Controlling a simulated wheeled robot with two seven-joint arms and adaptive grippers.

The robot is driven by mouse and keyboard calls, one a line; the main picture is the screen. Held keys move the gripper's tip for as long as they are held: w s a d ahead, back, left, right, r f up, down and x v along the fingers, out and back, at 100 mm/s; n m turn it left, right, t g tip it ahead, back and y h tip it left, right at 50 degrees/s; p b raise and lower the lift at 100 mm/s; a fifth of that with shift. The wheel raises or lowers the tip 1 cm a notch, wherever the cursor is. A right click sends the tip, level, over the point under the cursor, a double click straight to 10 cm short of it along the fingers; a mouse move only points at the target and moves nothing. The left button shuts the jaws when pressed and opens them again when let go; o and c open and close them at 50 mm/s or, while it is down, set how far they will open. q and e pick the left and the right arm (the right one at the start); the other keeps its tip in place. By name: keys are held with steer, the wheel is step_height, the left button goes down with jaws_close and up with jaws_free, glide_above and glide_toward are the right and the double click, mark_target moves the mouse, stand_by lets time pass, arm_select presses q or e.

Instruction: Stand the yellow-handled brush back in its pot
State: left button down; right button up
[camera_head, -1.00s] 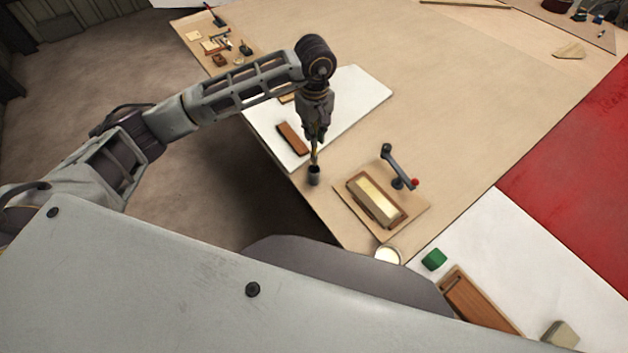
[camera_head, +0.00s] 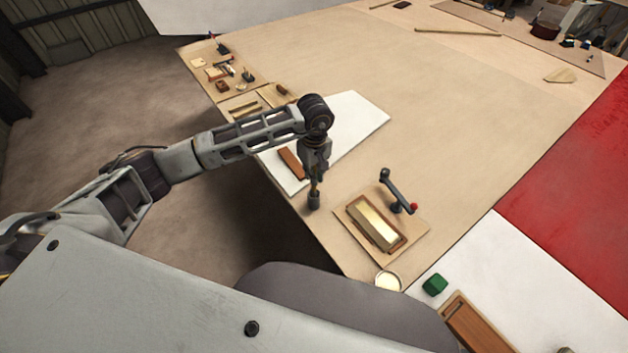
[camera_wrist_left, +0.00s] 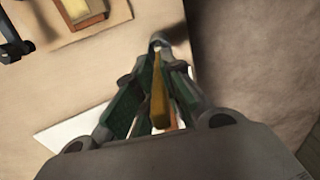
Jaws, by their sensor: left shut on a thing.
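In the head view the gripper hides most of the brush. My right gripper is not in view.
A white sheet (camera_head: 352,115) with a brown block (camera_head: 291,163) lies behind. A round cup (camera_head: 388,281) stands near the front edge.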

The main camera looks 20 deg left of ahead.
mark_target(314, 191)
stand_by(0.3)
arm_select(q)
steer(key=shift+f, duration=0.2)
steer(key=shift+f+p, duration=0.35)
steer(key=shift+f, duration=1.5)
steer(key=c, duration=1.5)
jaws_free()
steer(key=shift+c, duration=0.2)
